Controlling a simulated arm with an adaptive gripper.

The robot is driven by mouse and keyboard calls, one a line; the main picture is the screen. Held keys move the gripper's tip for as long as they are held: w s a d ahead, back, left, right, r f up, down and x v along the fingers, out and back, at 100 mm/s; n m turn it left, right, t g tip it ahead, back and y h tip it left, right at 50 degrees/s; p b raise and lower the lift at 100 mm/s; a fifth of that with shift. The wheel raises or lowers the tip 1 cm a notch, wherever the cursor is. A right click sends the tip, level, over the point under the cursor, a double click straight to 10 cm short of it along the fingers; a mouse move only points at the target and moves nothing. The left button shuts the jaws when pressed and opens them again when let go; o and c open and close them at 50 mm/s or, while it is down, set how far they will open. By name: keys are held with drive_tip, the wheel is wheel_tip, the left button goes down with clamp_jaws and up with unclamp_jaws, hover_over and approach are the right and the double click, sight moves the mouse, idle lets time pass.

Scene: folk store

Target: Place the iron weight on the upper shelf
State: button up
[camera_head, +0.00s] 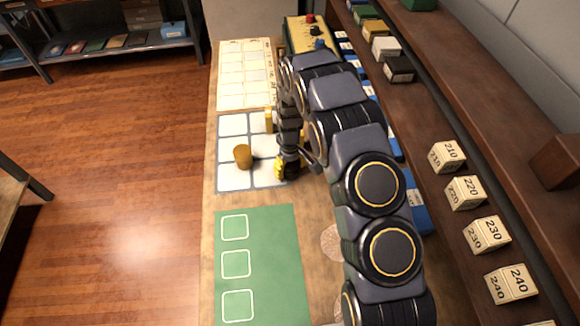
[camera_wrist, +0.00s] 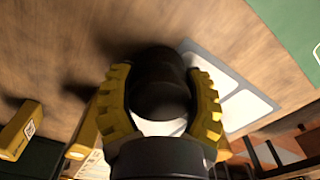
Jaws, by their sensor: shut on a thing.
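My gripper (camera_wrist: 163,95) has its yellow fingers closed around a dark, rounded weight, which looks like the iron weight (camera_wrist: 158,70). In the head view my gripper (camera_head: 284,168) is low over the right side of the white-squared tray, and the weight is mostly hidden there. Whether the weight touches the surface below I cannot tell. The upper shelf (camera_head: 490,110) is the long brown board at the right, well away from my gripper. It has bare room along its middle.
A brass-coloured cylinder (camera_head: 243,157) stands on the white-squared tray (camera_head: 221,179), left of my gripper. A small yellow block (camera_head: 268,120) is behind it. Numbered cream blocks (camera_head: 465,192) line the lower ledge. A dark brown box (camera_head: 560,163) sits on the upper shelf. A green mat (camera_head: 283,262) lies in front.

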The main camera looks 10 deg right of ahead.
drive_tip(key=shift+f, duration=0.1)
drive_tip(key=o, duration=1.2)
drive_tip(key=shift+c, duration=0.2)
